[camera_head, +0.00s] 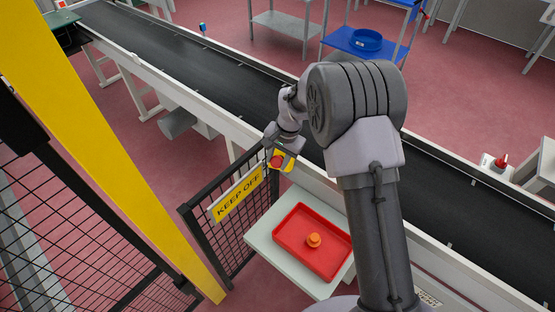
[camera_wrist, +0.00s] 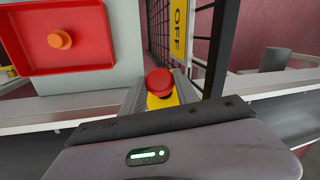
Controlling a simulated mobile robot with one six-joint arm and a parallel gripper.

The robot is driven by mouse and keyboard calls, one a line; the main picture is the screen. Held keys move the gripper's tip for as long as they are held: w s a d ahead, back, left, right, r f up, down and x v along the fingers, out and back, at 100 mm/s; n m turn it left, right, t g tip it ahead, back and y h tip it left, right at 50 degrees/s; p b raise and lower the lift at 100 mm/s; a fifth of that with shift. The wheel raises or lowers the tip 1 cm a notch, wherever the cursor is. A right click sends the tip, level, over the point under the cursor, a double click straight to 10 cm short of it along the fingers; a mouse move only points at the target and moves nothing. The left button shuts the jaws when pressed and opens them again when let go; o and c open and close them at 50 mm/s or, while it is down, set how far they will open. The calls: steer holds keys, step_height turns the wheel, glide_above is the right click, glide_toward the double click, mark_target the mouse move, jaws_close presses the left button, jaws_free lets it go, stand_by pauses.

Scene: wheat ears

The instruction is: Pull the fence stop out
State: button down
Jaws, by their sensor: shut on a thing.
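The fence stop is a red mushroom button on a yellow box (camera_head: 287,163), at the end of the black mesh fence by the conveyor. In the wrist view its red button (camera_wrist: 158,81) faces the camera, with yellow below it. My gripper (camera_head: 280,154) is at the stop, and its grey fingers stand on both sides of the red button in the wrist view. It is shut on the fence stop; the exact contact is partly hidden. I cannot tell whether the button is pushed in or out.
The mesh fence carries a yellow KEEP OFF sign (camera_head: 238,193). A pale stand (camera_head: 262,240) holds a red tray (camera_head: 287,245) with an orange knob-like thing (camera_head: 313,240). The black conveyor (camera_head: 225,78) runs behind. Another red stop (camera_head: 501,161) is at the right. A yellow post (camera_head: 100,150) stands at the left.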

steer(key=shift+s+a+r, duration=0.1)
steer(key=shift+s, duration=0.1)
steer(key=c, duration=0.9)
jaws_free()
steer(key=shift+w, duration=0.1)
steer(key=p+v, duration=0.5)
steer(key=v, duration=1.2)
steer(key=shift+r+p, duration=0.2)
steer(key=shift+p, duration=0.15)
